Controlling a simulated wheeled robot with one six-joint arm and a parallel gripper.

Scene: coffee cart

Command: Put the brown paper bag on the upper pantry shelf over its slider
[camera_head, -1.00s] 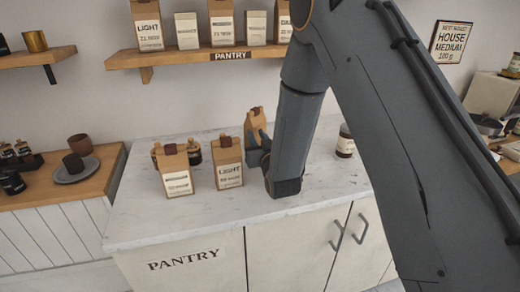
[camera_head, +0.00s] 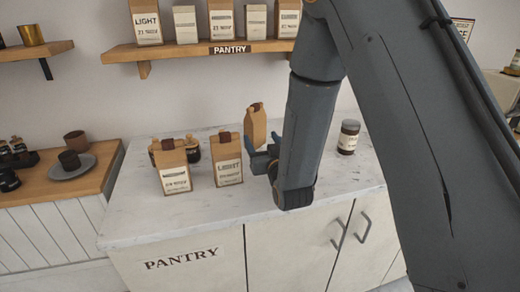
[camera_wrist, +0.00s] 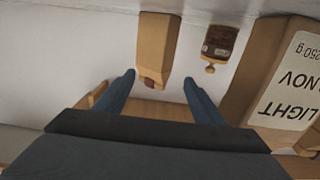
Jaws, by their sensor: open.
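A plain brown paper bag (camera_head: 256,126) appears to stand upright towards the back of the counter, its lower part partly hidden by my gripper. My gripper (camera_head: 264,151) is open, just in front of this bag. In the wrist view the bag (camera_wrist: 157,45) shows ahead of and between the spread fingers (camera_wrist: 158,84), with a visible gap on each side. I cannot tell whether a finger touches it. The upper pantry shelf (camera_head: 180,50) is on the back wall and holds a row of labelled bags and packs. I cannot make out a slider.
Two labelled bags stand on the counter (camera_head: 130,215) left of my gripper: one marked LIGHT (camera_head: 228,160) and another (camera_head: 173,167). Small jars stand behind them. A wooden side counter (camera_head: 60,190) is at left.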

